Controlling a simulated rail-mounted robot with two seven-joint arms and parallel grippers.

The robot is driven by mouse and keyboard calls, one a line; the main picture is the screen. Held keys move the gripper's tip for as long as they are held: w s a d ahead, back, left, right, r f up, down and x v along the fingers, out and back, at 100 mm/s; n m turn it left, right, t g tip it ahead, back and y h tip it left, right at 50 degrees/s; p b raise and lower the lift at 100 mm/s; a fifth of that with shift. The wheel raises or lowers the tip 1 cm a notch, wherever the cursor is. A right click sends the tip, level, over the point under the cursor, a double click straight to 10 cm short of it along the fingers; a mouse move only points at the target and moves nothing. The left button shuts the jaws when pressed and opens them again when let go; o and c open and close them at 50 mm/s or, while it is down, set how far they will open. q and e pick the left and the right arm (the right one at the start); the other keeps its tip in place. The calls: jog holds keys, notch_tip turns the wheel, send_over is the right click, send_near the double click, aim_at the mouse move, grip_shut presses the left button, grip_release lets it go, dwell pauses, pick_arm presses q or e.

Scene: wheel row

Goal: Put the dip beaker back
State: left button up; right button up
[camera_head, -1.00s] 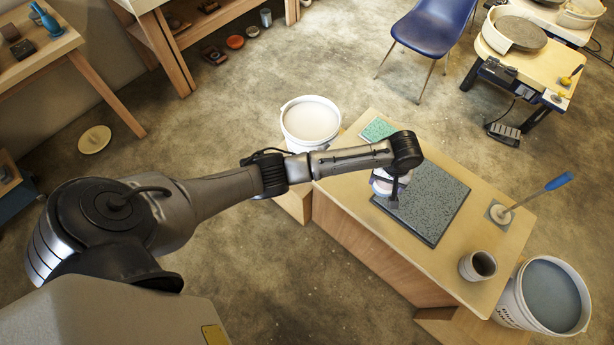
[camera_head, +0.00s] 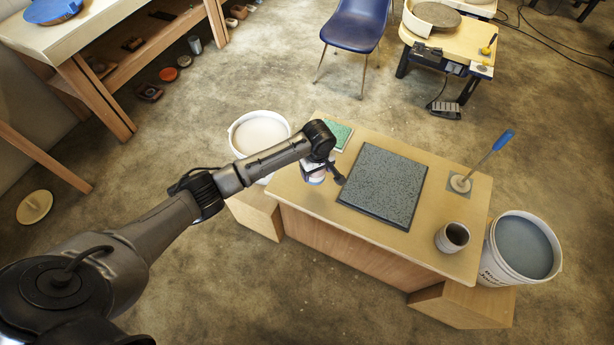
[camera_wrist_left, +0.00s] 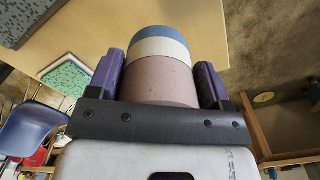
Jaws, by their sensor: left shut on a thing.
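My left gripper (camera_head: 328,174) is shut on the dip beaker (camera_head: 313,176), over the left end of the wooden table (camera_head: 320,205). In the left wrist view the beaker (camera_wrist_left: 160,82) is a round body with a pinkish part, a white band and a blue band, between the two purple fingers of the gripper (camera_wrist_left: 160,80). The arm hides part of it in the head view, and I cannot tell whether its base touches the table. A grey speckled slab (camera_head: 385,185) lies to its right, and a small green speckled tile (camera_head: 341,134) lies behind it. My right gripper is not in view.
A white bucket (camera_head: 258,133) of pale liquid is at the left, and another bucket (camera_head: 523,248) of grey-blue liquid at the right.

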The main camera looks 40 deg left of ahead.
pick_arm(q)
jog(key=a+f, duration=0.2)
jog(key=a, duration=0.1)
jog(key=shift+s+a+f+b, duration=0.1)
jog(key=shift+a+b, duration=0.15)
jog(key=shift+b, duration=0.15)
jog(key=shift+f+b, duration=0.85)
jog(key=shift+f, duration=1.15)
jog(key=o, duration=1)
jog(key=shift+f, duration=0.1)
jog(key=shift+o, duration=0.2)
